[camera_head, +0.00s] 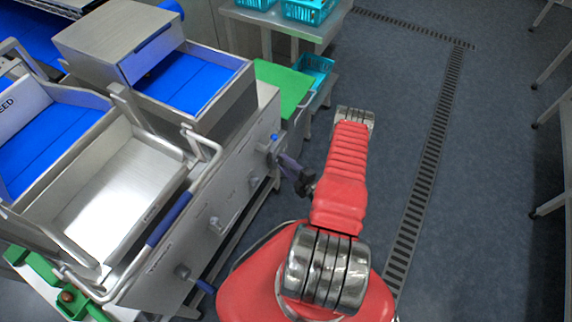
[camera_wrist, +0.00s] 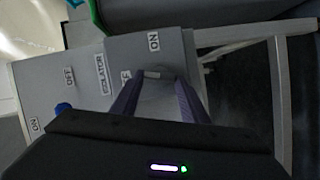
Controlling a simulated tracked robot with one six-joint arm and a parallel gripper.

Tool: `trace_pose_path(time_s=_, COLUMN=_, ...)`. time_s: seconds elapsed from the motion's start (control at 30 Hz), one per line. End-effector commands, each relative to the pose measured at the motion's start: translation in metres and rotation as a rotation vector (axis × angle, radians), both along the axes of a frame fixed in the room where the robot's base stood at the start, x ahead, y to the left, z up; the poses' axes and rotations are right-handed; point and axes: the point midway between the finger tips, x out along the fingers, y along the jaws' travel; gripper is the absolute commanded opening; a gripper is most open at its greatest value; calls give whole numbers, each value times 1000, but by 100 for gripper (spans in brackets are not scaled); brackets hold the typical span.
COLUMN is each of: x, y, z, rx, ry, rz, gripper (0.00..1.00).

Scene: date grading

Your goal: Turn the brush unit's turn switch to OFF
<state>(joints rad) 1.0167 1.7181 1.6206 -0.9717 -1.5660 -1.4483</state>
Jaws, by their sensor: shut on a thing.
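My gripper shows purple fingers in the wrist view (camera_wrist: 155,90) and at the right end of the machine's front panel in the head view (camera_head: 285,162). The fingers are shut on a turn switch on a grey panel (camera_wrist: 35,85); only a small pale part of the switch (camera_wrist: 152,74) shows between them. An ON label (camera_wrist: 153,41) is beside it, and another label on the other side is partly covered by a finger. An ISOLATOR label (camera_wrist: 103,75) is nearby. A blue knob (camera_wrist: 63,107) with its own ON and OFF labels sits farther left. The switch's exact angle is hidden.
The steel machine has a tray (camera_head: 105,190), blue belts and a blue-gripped rail (camera_head: 168,220) along its front. A green board (camera_head: 283,85) and teal crates (camera_head: 310,10) stand beyond. The floor right of my arm is open, with a drain grate (camera_head: 425,185).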

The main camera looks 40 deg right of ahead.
Motion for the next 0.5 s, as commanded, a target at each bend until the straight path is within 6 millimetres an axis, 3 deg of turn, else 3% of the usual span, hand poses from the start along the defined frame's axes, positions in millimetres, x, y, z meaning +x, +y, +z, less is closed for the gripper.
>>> trace_pose_path(time_s=0.5, x=-1, y=6, z=-8, rx=-278, ry=-95, rz=6, gripper=18)
